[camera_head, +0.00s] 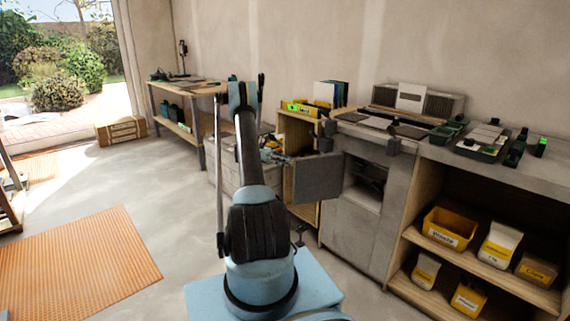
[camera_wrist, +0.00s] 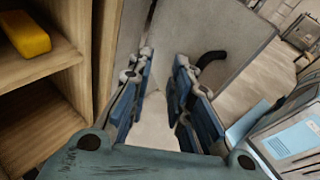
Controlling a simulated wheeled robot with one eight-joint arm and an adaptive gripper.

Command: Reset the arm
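My gripper (camera_wrist: 161,64) shows in the wrist view with two blue-padded fingers apart and a clear gap between them. Nothing is held in the gap. A grey door panel (camera_wrist: 235,25) with a dark curved handle (camera_wrist: 210,58) is just beyond the fingers, the handle right of the right finger. I cannot tell whether a finger touches the panel. In the head view my blue arm (camera_head: 251,165) rises from the base in the middle, and the grey door (camera_head: 318,178) stands swung out to its right. My fingertips are hard to make out there.
A wooden shelf (camera_wrist: 45,65) with a yellow object (camera_wrist: 25,33) is close on the left in the wrist view. The workbench (camera_head: 470,150) with trays, and yellow bins such as the waste bin (camera_head: 449,228) below, lines the right. The floor at left is open around an orange mat (camera_head: 75,260).

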